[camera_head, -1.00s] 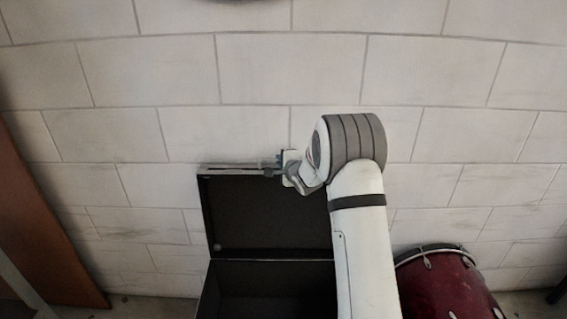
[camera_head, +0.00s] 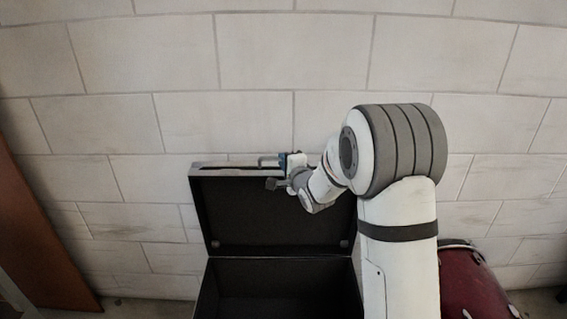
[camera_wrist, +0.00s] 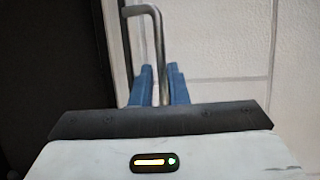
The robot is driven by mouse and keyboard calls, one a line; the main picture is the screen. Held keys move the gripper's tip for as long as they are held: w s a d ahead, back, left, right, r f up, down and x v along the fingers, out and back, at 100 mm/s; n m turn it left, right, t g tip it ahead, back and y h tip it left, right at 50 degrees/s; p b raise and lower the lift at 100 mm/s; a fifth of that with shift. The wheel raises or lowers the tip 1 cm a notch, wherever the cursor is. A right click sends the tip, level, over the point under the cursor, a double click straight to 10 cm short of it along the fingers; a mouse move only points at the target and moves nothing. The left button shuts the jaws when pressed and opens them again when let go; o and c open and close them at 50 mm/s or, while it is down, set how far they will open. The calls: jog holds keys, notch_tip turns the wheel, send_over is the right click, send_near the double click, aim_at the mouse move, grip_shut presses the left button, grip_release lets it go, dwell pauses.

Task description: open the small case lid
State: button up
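The small case (camera_head: 240,287) is black and stands against the wall with its lid (camera_head: 235,215) raised upright, dark inner face toward me. The case's lower part runs out of the picture at the bottom. A metal bar handle (camera_head: 268,160) is at the lid's top edge, and it also shows in the wrist view (camera_wrist: 128,50). My gripper (camera_head: 284,165) is at this handle. In the wrist view its blue fingers (camera_wrist: 161,88) stand close on both sides of the bar and look shut on it. My arm hides part of the lid's right side.
A red drum (camera_head: 475,285) stands at the lower right, partly behind my arm. A brown wooden panel (camera_head: 40,240) leans at the left. A pale block wall (camera_head: 180,60) is close behind the lid. Some floor is clear left of the case.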

jog(key=o, duration=0.4)
jog(key=v, duration=0.8)
